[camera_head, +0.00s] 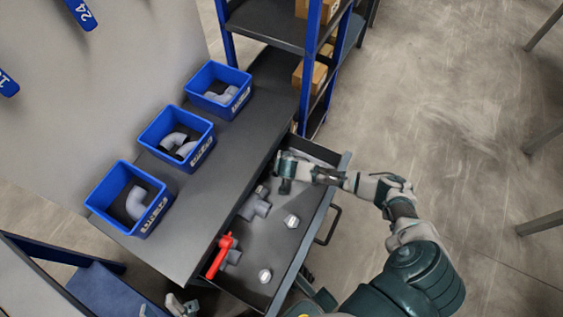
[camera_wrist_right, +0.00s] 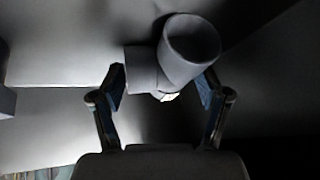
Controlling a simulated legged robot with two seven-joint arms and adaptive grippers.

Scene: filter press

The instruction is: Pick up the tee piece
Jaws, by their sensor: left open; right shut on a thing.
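My right arm reaches in from the right in the head view. Its gripper (camera_head: 285,184) is over the far end of the open drawer. In the right wrist view the fingers (camera_wrist_right: 163,88) are shut on a grey tee piece (camera_wrist_right: 187,52), with one round open end facing the camera. In the head view the held piece is hard to make out. A grey branched fitting (camera_head: 255,207) shows in the drawer below the gripper; I cannot tell whether it is the same piece. My left gripper (camera_head: 181,305) is at the bottom edge, open and partly cut off.
The drawer (camera_head: 297,258) also holds a red-handled valve (camera_head: 222,255) and small pale fittings (camera_head: 291,221). Blue bins (camera_head: 130,198) with grey pipe bends stand on the dark worktop (camera_head: 185,225). A blue-framed shelf (camera_head: 317,70) stands behind. Open floor lies to the right.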

